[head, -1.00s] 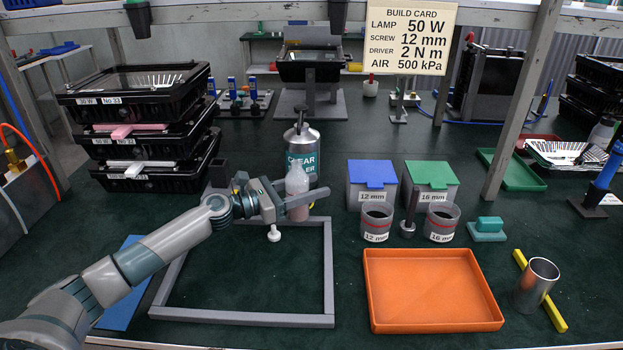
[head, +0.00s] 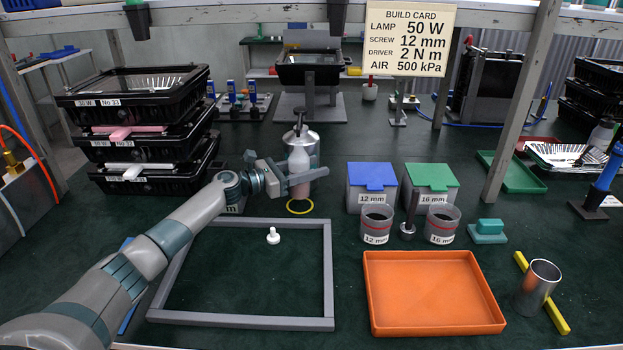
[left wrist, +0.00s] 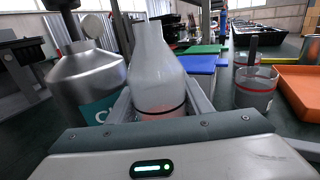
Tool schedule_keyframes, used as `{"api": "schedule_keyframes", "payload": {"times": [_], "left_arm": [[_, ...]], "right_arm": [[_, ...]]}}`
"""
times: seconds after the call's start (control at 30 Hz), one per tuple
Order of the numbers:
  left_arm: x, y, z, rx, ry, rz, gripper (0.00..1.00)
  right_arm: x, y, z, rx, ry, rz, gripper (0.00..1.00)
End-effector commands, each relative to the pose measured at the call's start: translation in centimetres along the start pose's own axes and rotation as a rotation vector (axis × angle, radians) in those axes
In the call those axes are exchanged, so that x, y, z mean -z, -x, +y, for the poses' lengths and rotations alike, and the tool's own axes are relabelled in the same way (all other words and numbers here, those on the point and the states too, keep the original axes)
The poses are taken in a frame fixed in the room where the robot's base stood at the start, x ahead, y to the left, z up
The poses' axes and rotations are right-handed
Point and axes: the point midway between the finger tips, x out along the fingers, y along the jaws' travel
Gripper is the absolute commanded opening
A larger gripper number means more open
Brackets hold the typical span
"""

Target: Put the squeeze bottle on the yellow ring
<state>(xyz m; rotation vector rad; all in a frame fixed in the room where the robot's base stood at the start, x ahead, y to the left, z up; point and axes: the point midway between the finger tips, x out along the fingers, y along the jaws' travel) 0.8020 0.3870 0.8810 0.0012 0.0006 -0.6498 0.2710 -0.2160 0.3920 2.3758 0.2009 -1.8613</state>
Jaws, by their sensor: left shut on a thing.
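The squeeze bottle (head: 299,164) is pale and translucent with pinkish contents. It stands upright in my left gripper (head: 300,180), whose fingers are shut on it. In the left wrist view the bottle (left wrist: 157,75) rises between the fingers, with a dark band low on its body. The bottle appears raised above the bench. My right gripper is not in view.
A large metal bottle (head: 309,140) stands close behind the held bottle; it is at left in the wrist view (left wrist: 88,85). A grey frame (head: 328,275) with a small white piece (head: 273,236) inside lies in front. Blue-lidded (head: 372,178) and green-lidded (head: 432,178) boxes stand to the right.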

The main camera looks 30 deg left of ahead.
Motion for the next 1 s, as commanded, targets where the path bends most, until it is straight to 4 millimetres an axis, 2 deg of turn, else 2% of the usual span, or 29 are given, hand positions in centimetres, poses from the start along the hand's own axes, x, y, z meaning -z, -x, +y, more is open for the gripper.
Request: {"api": "schedule_keyframes", "payload": {"times": [0.13,0.4,0.57,0.87,0.9,1.0], "left_arm": [[0.6,0.0,0.0,-0.001,0.001,-0.001,0.06],[3.3,0.0,0.0,-0.001,0.002,-0.001,0.06],[3.4,0.0,0.0,-0.001,0.001,-0.001,0.06],[3.7,0.0,0.0,-0.001,0.001,-0.002,0.06],[3.8,0.0,0.0,-0.001,0.002,0.0,0.53],[3.7,0.0,0.0,-0.001,0.001,0.0,0.54]], "right_arm": [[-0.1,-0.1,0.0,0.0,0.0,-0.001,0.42],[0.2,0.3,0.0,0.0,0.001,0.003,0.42],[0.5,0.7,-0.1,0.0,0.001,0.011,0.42],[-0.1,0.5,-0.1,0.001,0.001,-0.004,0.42],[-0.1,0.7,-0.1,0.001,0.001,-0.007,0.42],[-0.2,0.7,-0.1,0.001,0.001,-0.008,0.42]]}}
